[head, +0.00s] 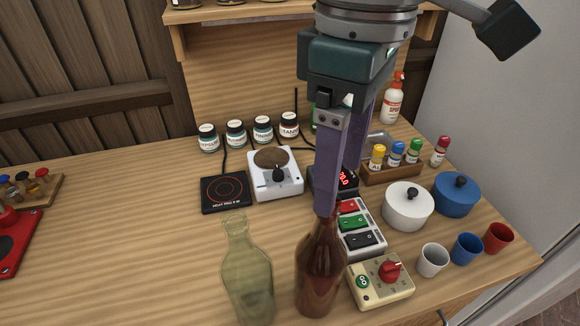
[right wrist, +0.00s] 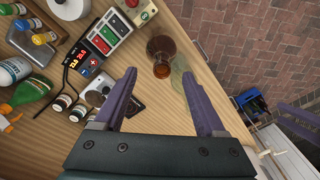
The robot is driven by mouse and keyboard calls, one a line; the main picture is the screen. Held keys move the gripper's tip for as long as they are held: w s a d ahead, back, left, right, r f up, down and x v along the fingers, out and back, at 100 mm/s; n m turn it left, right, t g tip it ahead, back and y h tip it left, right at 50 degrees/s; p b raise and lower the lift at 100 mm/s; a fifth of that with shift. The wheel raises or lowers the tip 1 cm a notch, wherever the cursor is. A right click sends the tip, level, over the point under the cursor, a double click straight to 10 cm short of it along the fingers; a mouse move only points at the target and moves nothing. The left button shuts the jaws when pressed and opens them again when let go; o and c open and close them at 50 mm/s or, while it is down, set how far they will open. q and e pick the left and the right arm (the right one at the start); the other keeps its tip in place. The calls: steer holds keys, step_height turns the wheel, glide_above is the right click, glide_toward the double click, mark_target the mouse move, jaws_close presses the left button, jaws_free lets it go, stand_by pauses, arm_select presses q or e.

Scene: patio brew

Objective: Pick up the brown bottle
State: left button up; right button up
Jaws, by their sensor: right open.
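The brown bottle (head: 321,270) stands upright at the front of the wooden counter, just right of a clear greenish bottle (head: 248,275). My right gripper (head: 338,190) points down over the brown bottle, with its purple fingers at the level of the bottle's neck and hiding the neck top. In the right wrist view, the open jaws (right wrist: 159,74) have the brown bottle (right wrist: 161,66) beyond and between the fingertips, with nothing held. The greenish bottle (right wrist: 180,76) is close to one fingertip there. Whether a finger touches the brown bottle cannot be told. My left gripper is not in view.
A cream box with a red knob (head: 381,281) stands close right of the brown bottle. Behind it are a button panel (head: 372,243), a white stirrer plate (head: 290,182) and a black hot plate (head: 226,193). Pots and cups fill the right. The counter's left-middle is clear.

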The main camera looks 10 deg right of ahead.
glide_above(320, 262)
steer(key=w+d, duration=0.1)
steer(key=w, duration=0.1)
step_height(320, 262, down, 7)
steer(key=shift+r+p, duration=0.2)
steer(key=shift+p, duration=0.15)
steer(key=shift+w, duration=0.1)
jaws_close()
steer(key=shift+r, duration=0.1)
stand_by(0.8)
